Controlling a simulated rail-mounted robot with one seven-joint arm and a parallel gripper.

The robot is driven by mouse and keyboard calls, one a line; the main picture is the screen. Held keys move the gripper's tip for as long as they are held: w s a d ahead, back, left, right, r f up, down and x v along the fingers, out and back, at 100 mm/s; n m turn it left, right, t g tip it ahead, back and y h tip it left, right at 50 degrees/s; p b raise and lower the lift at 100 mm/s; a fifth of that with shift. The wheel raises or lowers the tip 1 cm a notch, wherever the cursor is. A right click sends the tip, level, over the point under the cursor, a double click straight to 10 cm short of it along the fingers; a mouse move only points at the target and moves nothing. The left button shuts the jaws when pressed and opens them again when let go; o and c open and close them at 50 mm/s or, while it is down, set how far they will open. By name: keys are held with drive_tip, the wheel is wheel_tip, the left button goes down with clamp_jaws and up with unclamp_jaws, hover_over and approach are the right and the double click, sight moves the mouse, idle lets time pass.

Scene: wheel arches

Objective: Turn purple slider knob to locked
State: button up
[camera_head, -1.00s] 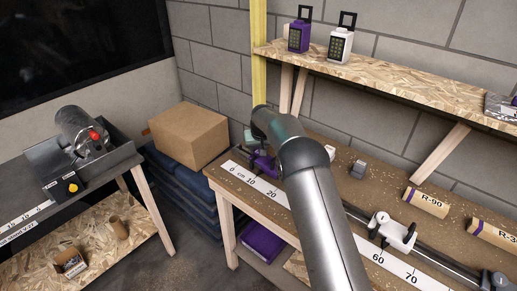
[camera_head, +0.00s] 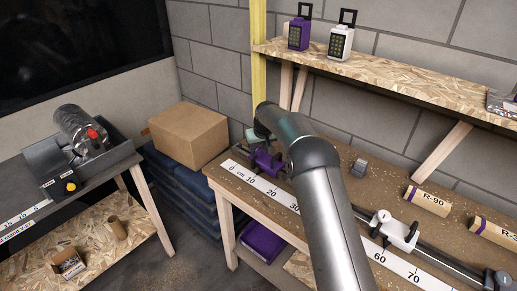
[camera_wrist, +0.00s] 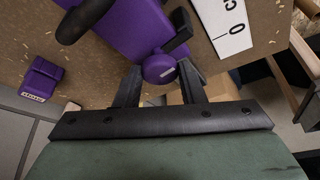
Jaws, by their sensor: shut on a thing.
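The purple slider (camera_head: 267,161) sits on the bench near the 0–10 end of the white ruler, partly hidden by my arm in the head view. In the wrist view its purple body (camera_wrist: 125,25) fills the top middle, with a black lever at its left. Its round purple knob (camera_wrist: 159,68) with a small pale label faces my gripper (camera_wrist: 161,82). My gripper's two black fingers reach to either side of the knob and are shut on it. The label is too small to read. In the head view the fingertips are hidden.
A white slider (camera_head: 398,230) stands on the rail further right along the ruler (camera_head: 251,181). A cardboard box (camera_head: 188,135) stands left of the bench. Purple and white lock boxes stand on the shelf (camera_head: 375,72) above.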

drive_tip(key=shift+w+d+n+g+y+b, duration=0.1)
drive_tip(key=shift+n+g+y+b, duration=0.25)
drive_tip(key=shift+n, duration=1)
drive_tip(key=shift+w+d+n+g+y+b, duration=0.1)
drive_tip(key=shift+n+g+y, duration=0.35)
drive_tip(key=shift+n, duration=0.9)
drive_tip(key=o, duration=1)
drive_tip(key=shift+s, duration=0.1)
drive_tip(key=b+v, duration=0.3)
drive_tip(key=v, duration=1.4)
drive_tip(key=shift+s+d+r, duration=0.1)
drive_tip(key=shift+s+r, duration=0.05)
drive_tip(key=shift+s, duration=0.05)
